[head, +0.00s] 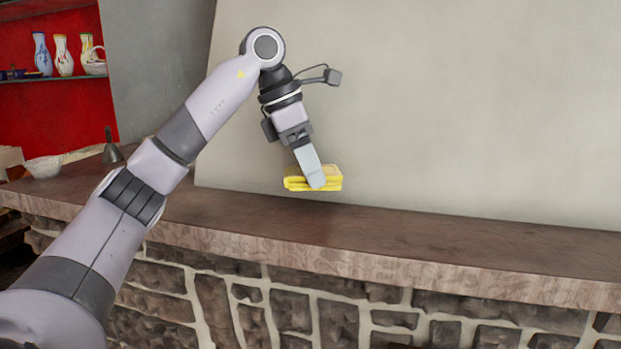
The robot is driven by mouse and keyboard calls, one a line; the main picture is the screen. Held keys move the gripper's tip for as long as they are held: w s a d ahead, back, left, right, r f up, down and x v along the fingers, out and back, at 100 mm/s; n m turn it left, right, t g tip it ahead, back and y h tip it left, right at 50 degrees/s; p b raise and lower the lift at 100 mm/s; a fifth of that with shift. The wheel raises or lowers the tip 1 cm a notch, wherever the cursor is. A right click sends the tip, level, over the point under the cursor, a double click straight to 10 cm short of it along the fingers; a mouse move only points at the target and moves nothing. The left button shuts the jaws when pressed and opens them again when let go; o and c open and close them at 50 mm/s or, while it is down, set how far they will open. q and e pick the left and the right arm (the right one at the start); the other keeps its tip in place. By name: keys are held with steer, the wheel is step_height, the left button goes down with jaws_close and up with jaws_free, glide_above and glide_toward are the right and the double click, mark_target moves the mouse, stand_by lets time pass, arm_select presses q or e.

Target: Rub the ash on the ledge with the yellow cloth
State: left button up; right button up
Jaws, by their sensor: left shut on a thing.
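My left gripper (317,182) is shut on the folded yellow cloth (296,184). It holds the cloth a little above the back part of the brown ledge (430,250), in front of the pale wall. The fingers point down and hide part of the cloth. I cannot make out any ash on the ledge in this view. My right gripper is not in view.
A stone wall (340,325) carries the ledge. At the left stand a white bowl (44,167) and a dark bell-shaped object (112,150). Vases (63,55) stand on a shelf against a red wall. The ledge to the right is clear.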

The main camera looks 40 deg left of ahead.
arm_select(q)
steer(key=shift+r, duration=0.4)
steer(key=shift+r, duration=1.5)
